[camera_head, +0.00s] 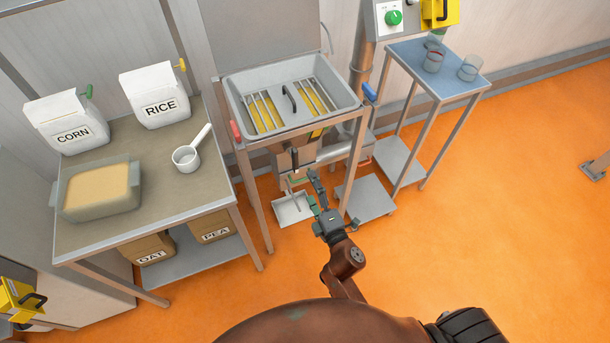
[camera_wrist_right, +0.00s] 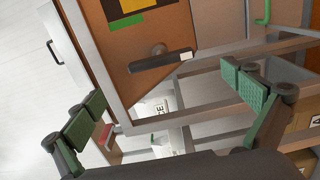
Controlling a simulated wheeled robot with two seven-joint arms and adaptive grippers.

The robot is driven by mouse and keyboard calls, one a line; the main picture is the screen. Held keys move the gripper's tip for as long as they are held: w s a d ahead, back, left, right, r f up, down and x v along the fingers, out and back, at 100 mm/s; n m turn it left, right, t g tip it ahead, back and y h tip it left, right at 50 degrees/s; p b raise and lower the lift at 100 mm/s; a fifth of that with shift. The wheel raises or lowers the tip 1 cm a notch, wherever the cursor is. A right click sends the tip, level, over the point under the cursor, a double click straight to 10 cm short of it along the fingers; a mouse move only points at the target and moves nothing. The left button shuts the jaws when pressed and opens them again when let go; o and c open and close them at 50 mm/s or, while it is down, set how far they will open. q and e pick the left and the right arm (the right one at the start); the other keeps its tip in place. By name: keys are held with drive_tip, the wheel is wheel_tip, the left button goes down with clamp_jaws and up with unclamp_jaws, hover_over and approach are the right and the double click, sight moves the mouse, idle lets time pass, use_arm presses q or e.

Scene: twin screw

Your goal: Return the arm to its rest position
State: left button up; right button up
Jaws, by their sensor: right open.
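My right gripper (camera_head: 314,192) is open and empty, low in front of the steel machine with the grated basin (camera_head: 290,92). In the right wrist view my right gripper (camera_wrist_right: 172,97) has its green-padded fingers spread wide. A black handle with a pale tip (camera_wrist_right: 160,61) shows beyond the fingers on a brown panel (camera_wrist_right: 150,35); I see no contact with it. A small white tray (camera_head: 292,209) is just left of the gripper in the head view. My left gripper is not in view.
At left, a table (camera_head: 190,190) holds a corn bag (camera_head: 68,120), a rice bag (camera_head: 155,95), a white scoop (camera_head: 187,158) and a filled tub (camera_head: 97,190). A blue-topped stand (camera_head: 415,58) with glass beakers is at the back right. The orange floor (camera_head: 480,230) at right is largely clear.

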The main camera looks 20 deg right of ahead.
drive_tip(key=shift+s, duration=0.4)
